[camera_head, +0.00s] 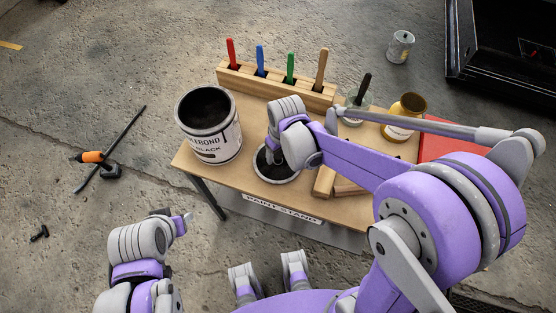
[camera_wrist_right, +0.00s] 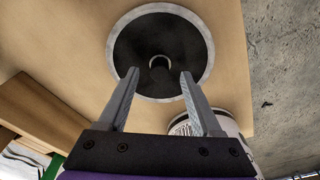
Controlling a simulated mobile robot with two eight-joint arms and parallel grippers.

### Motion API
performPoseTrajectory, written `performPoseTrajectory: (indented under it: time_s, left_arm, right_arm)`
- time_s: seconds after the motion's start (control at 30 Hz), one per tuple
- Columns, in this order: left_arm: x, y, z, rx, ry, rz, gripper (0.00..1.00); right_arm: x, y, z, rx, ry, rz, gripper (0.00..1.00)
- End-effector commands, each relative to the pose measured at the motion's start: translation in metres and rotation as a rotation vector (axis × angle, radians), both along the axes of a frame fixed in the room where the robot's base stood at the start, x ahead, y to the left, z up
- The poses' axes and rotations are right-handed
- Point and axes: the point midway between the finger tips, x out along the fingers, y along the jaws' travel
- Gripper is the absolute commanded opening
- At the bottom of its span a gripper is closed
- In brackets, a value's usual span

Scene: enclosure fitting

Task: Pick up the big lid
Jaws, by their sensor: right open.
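The big lid (camera_head: 278,178) is a round dark disc with a grey rim. It lies flat on the wooden stand top, right of the big black paint can (camera_head: 208,130). In the right wrist view the lid (camera_wrist_right: 160,30) shows a small ring-like handle (camera_wrist_right: 160,62) at its centre. My right gripper (camera_wrist_right: 159,75) is open above the lid, its fingertips on either side of the handle in the picture; I cannot tell the height gap. In the head view the right wrist hides part of the lid. My left arm's end (camera_head: 150,240) is off the stand; its fingers do not show clearly.
A wooden rack (camera_head: 235,83) with several coloured handles stands at the back of the stand top (camera_head: 195,165). A glass jar with a brush (camera_head: 357,105) and an ochre jar (camera_head: 404,115) are at right. Wooden blocks (camera_head: 324,182) lie right of the lid.

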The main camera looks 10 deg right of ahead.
Motion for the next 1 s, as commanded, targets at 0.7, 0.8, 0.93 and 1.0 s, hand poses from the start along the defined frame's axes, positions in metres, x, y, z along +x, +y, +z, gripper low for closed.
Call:
performPoseTrajectory:
  time_s: [0.7,0.8,0.93,1.0]
  left_arm:
    - [-0.0003,0.0,-0.002,0.0,0.001,0.0,0.52]
    - [-0.0003,0.0,-0.002,0.0,0.001,0.0,0.52]
    - [-0.0003,0.0,-0.0019,0.0,0.001,0.0,0.52]
    - [-0.0003,0.0,-0.002,0.0,0.001,0.0,0.52]
  right_arm:
    - [0.0015,0.0005,-0.013,0.0,0.0,0.0,0.03]
    - [0.0015,0.0005,-0.013,0.0,0.0,0.0,0.0]
    - [0.0015,0.0005,-0.0129,0.0,0.0,0.0,0.0]
    - [0.0015,0.0005,-0.0129,0.0,0.0,0.0,0.0]
